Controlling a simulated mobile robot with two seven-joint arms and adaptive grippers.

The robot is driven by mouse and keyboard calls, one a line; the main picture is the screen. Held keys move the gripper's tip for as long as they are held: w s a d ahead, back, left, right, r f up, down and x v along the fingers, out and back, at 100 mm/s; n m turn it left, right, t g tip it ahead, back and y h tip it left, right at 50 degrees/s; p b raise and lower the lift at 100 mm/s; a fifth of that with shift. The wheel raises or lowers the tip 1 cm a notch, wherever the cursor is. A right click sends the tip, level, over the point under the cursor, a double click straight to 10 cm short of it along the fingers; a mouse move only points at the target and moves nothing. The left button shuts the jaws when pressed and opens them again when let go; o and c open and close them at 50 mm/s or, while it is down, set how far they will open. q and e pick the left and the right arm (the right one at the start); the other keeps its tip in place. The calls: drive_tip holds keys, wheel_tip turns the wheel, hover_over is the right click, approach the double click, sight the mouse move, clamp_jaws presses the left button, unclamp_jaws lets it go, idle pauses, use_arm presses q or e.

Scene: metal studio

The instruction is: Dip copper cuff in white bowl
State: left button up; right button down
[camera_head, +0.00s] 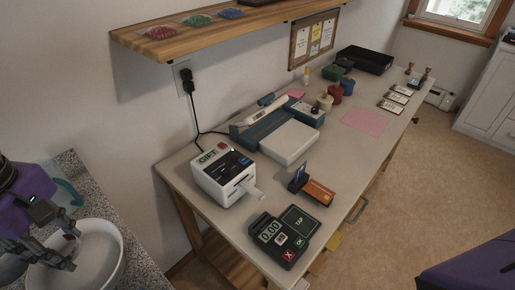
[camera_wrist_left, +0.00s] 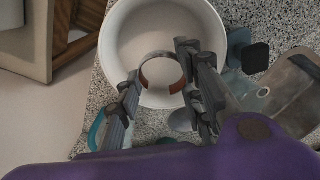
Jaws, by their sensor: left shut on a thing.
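The white bowl (camera_head: 97,262) stands on the speckled counter at the lower left of the head view. In the left wrist view the bowl (camera_wrist_left: 205,30) opens just beyond my fingers. My left gripper (camera_wrist_left: 160,80) is shut on the copper cuff (camera_wrist_left: 160,60), a ring with a grey upper arc and reddish-brown lower part. The cuff appears over the bowl's opening. Whether it touches the bowl's inside cannot be told. In the head view my left gripper (camera_head: 68,245) is over the bowl, and the cuff is hard to make out there. My right gripper is not in view.
The speckled counter (camera_head: 72,167) also holds a teal curved item (camera_head: 70,192) beside the bowl. A dark blue block (camera_wrist_left: 255,57) stands right of the bowl. A separate long table (camera_head: 225,225) carries a white gift-card machine (camera_head: 223,178) and a payment terminal (camera_head: 283,238).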

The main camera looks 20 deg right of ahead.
sight(87, 266)
use_arm(q)
drive_tip(key=shift+f+b, duration=0.8)
drive_tip(key=shift+f, duration=0.6)
drive_tip(key=shift+f+b, duration=1.4)
drive_tip(key=shift+f, duration=0.5)
